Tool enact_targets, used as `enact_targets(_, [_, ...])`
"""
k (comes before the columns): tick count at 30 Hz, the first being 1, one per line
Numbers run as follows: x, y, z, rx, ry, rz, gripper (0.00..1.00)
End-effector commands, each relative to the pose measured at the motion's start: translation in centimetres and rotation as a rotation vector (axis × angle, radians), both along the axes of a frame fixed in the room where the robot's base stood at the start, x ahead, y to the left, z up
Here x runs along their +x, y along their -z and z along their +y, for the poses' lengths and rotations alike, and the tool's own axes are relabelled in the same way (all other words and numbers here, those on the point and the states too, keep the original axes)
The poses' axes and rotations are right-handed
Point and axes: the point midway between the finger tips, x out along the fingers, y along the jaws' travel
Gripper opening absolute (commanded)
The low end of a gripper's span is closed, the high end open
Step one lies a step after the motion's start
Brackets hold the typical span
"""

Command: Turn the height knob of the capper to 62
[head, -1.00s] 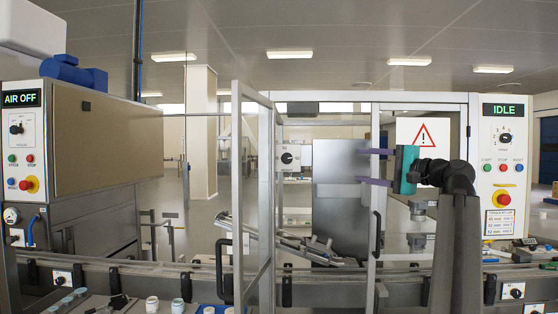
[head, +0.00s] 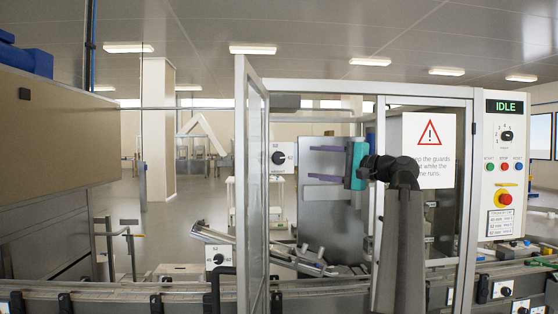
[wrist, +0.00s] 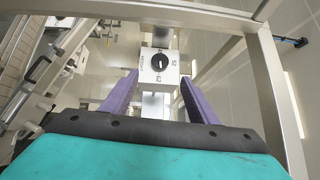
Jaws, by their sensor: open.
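The height knob (head: 278,158) is a black dial on a white plate, left of my gripper in the head view. Its plate has number marks, with 62 to the right. In the wrist view the knob (wrist: 159,62) lies ahead, between and beyond the fingertips. I cannot tell its exact setting. My gripper (head: 309,163) has two purple fingers and a teal body. The fingers are apart, empty and point at the knob without touching it. They also show in the wrist view (wrist: 158,82), either side of the knob plate.
A glass guard door (head: 255,190) stands open left of my arm. A metal frame post (head: 377,180) is close beside the arm. A second knob (head: 218,258) sits lower left. The control panel (head: 503,170) at right reads IDLE. A conveyor rail (head: 120,288) runs along the front.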

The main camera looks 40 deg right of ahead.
Motion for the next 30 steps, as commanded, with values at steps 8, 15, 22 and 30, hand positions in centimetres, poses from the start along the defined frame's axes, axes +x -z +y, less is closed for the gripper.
enact_targets(8, [0.0,0.0,0.0,0.000,0.001,0.000,0.54])
enact_targets(15, [0.9,-0.1,0.0,0.000,0.000,0.000,0.54])
enact_targets(22, [3.4,-0.3,0.2,0.000,0.000,0.001,0.54])
enact_targets(30, [7.3,-0.4,0.5,0.000,0.001,0.000,0.54])
